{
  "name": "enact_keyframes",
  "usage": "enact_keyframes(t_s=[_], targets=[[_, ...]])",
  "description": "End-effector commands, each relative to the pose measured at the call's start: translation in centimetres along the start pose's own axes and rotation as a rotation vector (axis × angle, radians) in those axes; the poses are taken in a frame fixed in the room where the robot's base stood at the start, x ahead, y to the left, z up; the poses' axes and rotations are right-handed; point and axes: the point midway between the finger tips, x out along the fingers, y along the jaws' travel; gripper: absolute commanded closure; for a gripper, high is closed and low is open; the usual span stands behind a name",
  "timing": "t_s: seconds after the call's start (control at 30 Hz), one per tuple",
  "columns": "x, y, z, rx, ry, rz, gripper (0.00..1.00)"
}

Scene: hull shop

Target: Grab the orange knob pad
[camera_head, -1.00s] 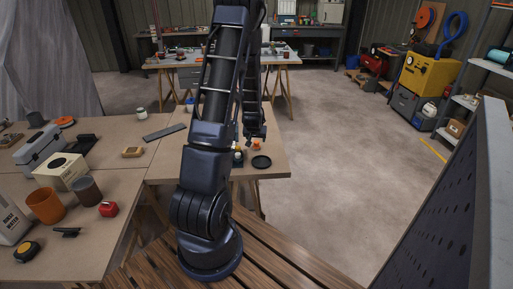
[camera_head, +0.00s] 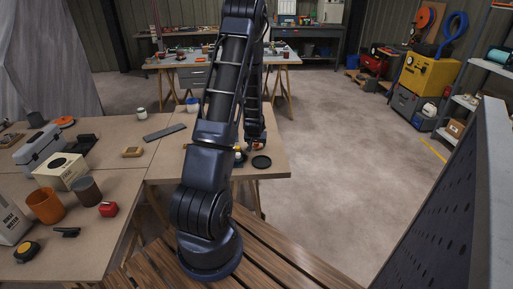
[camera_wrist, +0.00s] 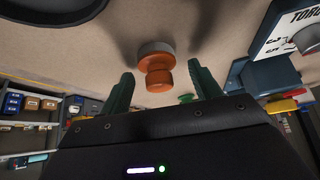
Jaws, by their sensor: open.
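The orange knob pad (camera_wrist: 157,74) stands on the tan tabletop in the wrist view, a round orange knob with a greyish base. It lies between the two dark green fingers of my gripper (camera_wrist: 161,70), with a visible gap on each side. The fingers are open and hold nothing. In the head view my gripper (camera_head: 256,145) is low over the right part of the table, and it mostly hides the knob pad there.
A black round dish (camera_head: 261,162) lies close to the gripper. A box with a dial, lettered TORQ (camera_wrist: 285,35), stands nearby. A small green item (camera_wrist: 186,98) shows past the knob pad. A grey flat bar (camera_head: 164,132) lies further left.

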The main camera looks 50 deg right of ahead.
Motion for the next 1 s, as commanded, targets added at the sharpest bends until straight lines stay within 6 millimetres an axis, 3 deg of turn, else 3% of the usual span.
enact_keyframes(t_s=[0.03,0.23,0.27,0.67,1.0], targets=[[0.0,0.0,0.0,0.0,0.0,0.0,0.43],[0.0,0.0,0.0,0.0,0.0,0.0,0.82],[0.0,0.0,0.0,0.0,0.0,0.0,0.84],[-0.7,0.0,-0.5,0.001,0.0,0.0,0.84],[-5.6,0.1,-3.7,0.0,0.004,0.002,0.84]])
